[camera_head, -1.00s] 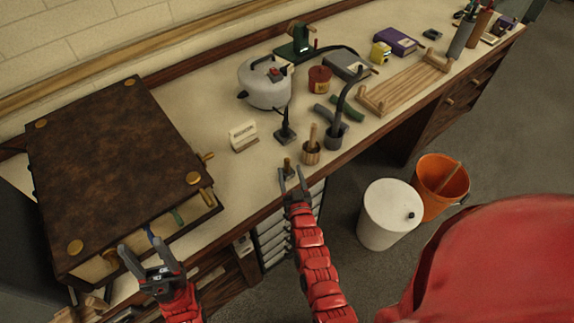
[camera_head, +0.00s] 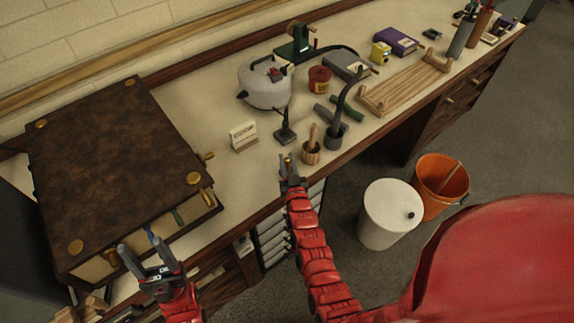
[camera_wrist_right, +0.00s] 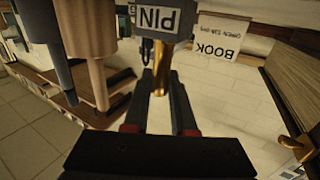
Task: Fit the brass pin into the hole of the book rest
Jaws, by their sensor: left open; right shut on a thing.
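The brass pin (camera_wrist_right: 161,76) stands between the fingers of my right gripper (camera_wrist_right: 160,84) in the right wrist view, below a grey block (camera_wrist_right: 162,22) marked PIN, which looks upside down. In the head view my right gripper (camera_head: 289,164) is closed on the pin at the bench's front edge; the block is mostly hidden there. My left gripper (camera_head: 146,256) is open and empty in front of the large brown book (camera_head: 110,150). I cannot make out a hole, and the book rest is not clearly identifiable; the book covers whatever is under it.
A wooden pot (camera_head: 311,152) stands close right of my right gripper. A small white card (camera_head: 243,135) and a dark stand (camera_head: 285,134) are behind it. A kettle-like pot (camera_head: 264,84) and a slatted rack (camera_head: 405,82) stand farther back. White (camera_head: 388,214) and orange (camera_head: 440,185) buckets are on the floor.

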